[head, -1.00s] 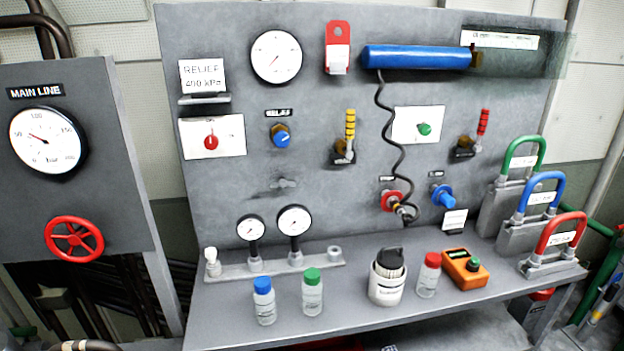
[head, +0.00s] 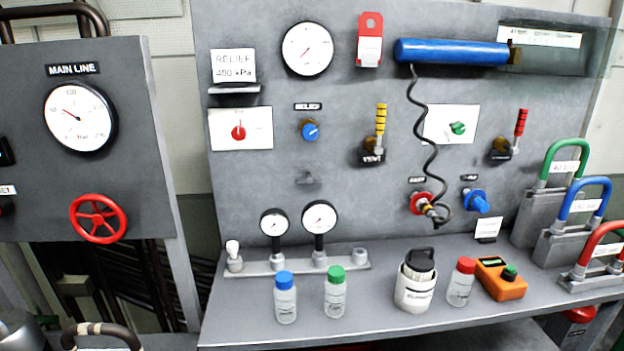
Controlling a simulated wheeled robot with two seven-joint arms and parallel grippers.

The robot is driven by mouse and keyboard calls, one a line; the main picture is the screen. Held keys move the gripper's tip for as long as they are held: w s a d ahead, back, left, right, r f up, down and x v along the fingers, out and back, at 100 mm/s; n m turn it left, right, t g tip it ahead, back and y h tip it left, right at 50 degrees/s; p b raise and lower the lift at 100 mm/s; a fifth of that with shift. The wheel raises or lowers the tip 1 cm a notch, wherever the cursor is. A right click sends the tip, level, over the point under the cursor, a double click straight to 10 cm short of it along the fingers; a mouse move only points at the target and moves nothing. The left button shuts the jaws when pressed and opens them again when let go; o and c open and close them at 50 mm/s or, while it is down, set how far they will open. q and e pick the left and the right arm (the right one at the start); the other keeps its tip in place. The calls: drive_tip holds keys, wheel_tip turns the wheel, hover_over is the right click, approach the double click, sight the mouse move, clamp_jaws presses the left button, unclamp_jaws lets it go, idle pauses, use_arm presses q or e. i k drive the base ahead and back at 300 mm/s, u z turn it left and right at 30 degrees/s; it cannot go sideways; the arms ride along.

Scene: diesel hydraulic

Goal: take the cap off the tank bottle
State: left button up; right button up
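Three small clear bottles with white labels stand on the grey bench, all upright with caps on. One has a blue cap (head: 285,298), one a green cap (head: 335,292) and one a red cap (head: 461,282). The label print is too small to read, so I cannot tell which is the tank bottle. The blue-capped and green-capped bottles stand side by side near the front edge. The red-capped bottle stands further right, between a white canister and an orange meter.
A white canister with a black top (head: 415,282) and an orange meter (head: 500,279) flank the red-capped bottle. A gauge manifold (head: 298,262) lies behind the other bottles. A coiled black hose (head: 433,150) hangs from the panel. Weights with coloured handles (head: 583,215) stand at right.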

sight(460, 285)
drive_tip(key=u, duration=3)
drive_tip(key=k, duration=2.2)
drive_tip(key=z, duration=2.15)
